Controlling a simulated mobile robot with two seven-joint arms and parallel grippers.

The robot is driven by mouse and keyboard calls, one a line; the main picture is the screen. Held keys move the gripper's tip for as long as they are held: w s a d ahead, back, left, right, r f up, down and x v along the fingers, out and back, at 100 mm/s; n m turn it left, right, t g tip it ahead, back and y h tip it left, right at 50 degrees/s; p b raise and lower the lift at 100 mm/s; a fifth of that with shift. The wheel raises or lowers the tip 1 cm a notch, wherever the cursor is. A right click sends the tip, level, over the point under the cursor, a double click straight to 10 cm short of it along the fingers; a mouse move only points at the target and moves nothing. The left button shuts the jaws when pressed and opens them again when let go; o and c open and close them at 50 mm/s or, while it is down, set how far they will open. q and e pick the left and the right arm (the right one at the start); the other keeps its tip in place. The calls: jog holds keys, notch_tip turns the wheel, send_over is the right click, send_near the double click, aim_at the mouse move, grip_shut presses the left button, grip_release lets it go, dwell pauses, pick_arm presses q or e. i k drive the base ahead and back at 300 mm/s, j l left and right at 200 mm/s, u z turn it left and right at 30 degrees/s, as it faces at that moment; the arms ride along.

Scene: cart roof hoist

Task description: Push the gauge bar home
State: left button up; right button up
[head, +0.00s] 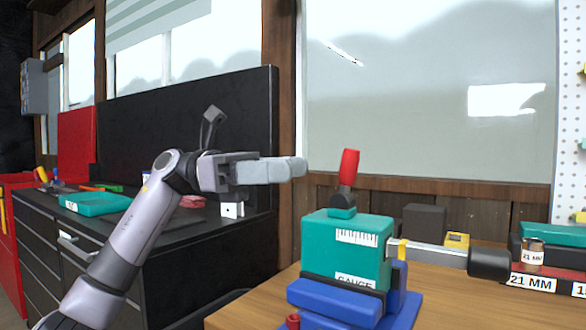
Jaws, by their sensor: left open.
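The teal gauge block (342,248), with a white scale window and a "GAUGE" label, stands in a blue holder (335,302) on the wooden bench. A red-handled lever (348,168) rises from its top, tilted slightly right. The gauge bar (434,254) is a grey metal bar sticking out of the block's right side, ending in a black grip (489,265). A length of bar shows between block and grip. My left gripper (298,168) is open and empty, seen side-on, left of the lever and above the block, apart from both. My right gripper is out of view.
A "21 MM" label (532,283) and a small labelled cylinder (533,250) are by the black grip. A dark box (424,222) and a yellow item (457,240) stand behind the bar. A black cabinet (210,255) is at left. The front bench (460,310) is clear.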

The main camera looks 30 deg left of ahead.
aim_at(485, 262)
jog(key=k+j, duration=0.3)
jog(key=k, duration=0.15)
jog(key=k+j, duration=0.35)
jog(key=k, duration=0.1)
